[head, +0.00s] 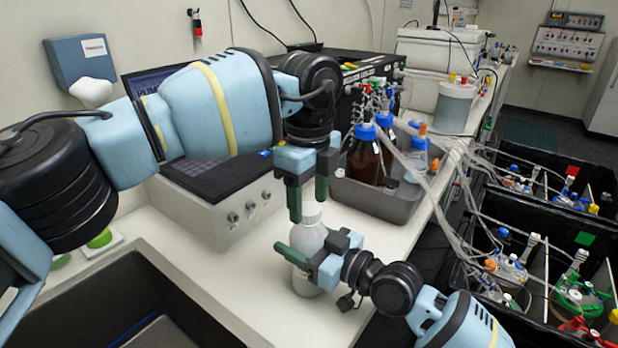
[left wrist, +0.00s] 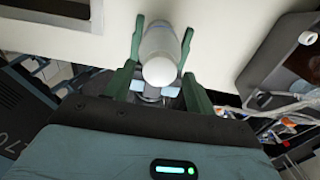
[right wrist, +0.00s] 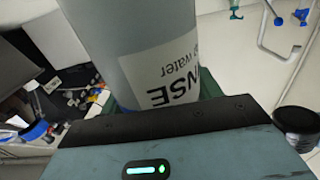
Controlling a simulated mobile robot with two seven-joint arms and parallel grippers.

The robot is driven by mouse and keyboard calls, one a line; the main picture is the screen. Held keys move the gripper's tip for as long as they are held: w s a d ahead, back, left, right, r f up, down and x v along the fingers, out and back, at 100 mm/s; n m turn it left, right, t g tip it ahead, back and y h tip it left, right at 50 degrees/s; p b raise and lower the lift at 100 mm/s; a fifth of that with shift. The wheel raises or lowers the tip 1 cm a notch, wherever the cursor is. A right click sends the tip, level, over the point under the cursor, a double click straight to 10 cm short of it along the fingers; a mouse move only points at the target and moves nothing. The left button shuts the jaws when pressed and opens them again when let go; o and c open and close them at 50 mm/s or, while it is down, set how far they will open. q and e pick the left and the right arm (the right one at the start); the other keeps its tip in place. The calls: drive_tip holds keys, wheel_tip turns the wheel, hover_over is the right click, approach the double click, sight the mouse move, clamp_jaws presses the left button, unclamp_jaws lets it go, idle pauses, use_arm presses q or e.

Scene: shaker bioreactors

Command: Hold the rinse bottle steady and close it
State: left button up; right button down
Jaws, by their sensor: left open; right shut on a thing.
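The white rinse bottle (head: 308,245) stands upright on the counter, with a white cap (head: 311,213) on top. I cannot tell whether the cap is tight. My right gripper (head: 303,262) is shut around the bottle's body from the front. In the right wrist view the bottle (right wrist: 150,35) fills the space between the fingers, its printed label towards the camera. My left gripper (head: 309,196) points down over the bottle and is open. In the left wrist view its fingers lie either side of the bottle, with the round cap (left wrist: 159,72) between them; contact is not clear.
A sink (head: 150,290) lies at the front left. A box-like device (head: 215,205) stands behind the bottle on the left. A grey tray (head: 375,196) with brown blue-capped bottles is behind on the right. Black bins (head: 520,235) with tubing stand further right.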

use_arm(q)
drive_tip(key=shift+f, duration=0.5)
